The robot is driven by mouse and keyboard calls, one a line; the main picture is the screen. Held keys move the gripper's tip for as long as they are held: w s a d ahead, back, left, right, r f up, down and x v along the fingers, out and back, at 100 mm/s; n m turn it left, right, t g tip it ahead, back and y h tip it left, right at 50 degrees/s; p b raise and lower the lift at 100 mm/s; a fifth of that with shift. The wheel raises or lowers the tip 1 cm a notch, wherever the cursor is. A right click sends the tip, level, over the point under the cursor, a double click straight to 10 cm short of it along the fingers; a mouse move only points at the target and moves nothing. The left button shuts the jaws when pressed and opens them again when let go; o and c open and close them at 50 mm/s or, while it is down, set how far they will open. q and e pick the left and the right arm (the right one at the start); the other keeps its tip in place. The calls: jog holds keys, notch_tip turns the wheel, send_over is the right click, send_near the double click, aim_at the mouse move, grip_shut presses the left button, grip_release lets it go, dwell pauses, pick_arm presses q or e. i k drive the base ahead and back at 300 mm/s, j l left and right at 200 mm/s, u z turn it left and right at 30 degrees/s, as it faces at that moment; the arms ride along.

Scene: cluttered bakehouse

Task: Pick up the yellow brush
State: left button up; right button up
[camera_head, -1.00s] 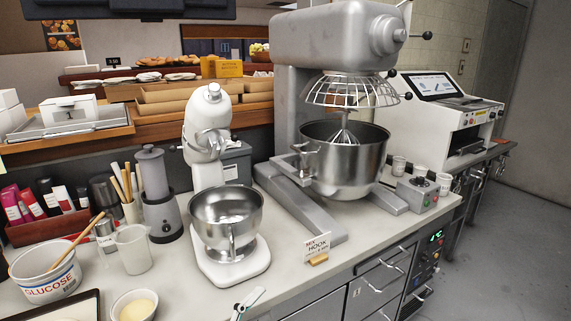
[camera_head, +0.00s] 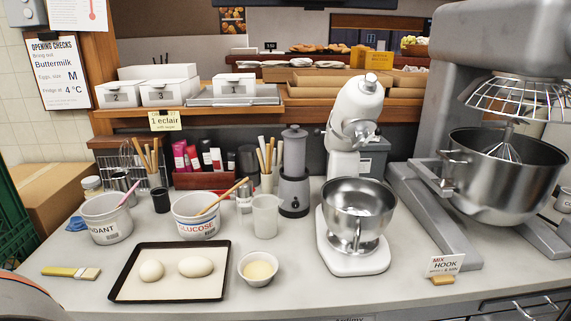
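The yellow brush (camera_head: 71,272) lies flat on the pale counter at the far left, near the front, in the head view. It has a yellow handle on the left and a paler bristle end on the right. It lies left of a dark-rimmed tray (camera_head: 117,288) with two pale dough pieces and does not touch it. Neither of my grippers shows in the head view.
A white fondant tub (camera_head: 108,222) and a blue cloth (camera_head: 76,224) are behind the brush. A glucose tub (camera_head: 196,222), a small bowl (camera_head: 258,279), a stand mixer (camera_head: 352,255) and a large mixer (camera_head: 500,200) stand farther right. A cardboard box (camera_head: 62,190) is at the left.

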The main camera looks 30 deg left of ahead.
aim_at(84, 274)
jog(key=k+j+u, duration=0.1)
jog(key=j+u, duration=0.7)
jog(key=j, duration=0.15)
jog(key=i+j+u, duration=0.1)
jog(key=j+u, duration=0.25)
jog(key=j, duration=0.15)
jog(key=i+j+u, duration=0.1)
jog(key=j+u, duration=0.3)
jog(key=i+l+z, duration=0.1)
jog(key=z, duration=0.3)
jog(key=k, duration=0.1)
jog(key=u, duration=0.05)
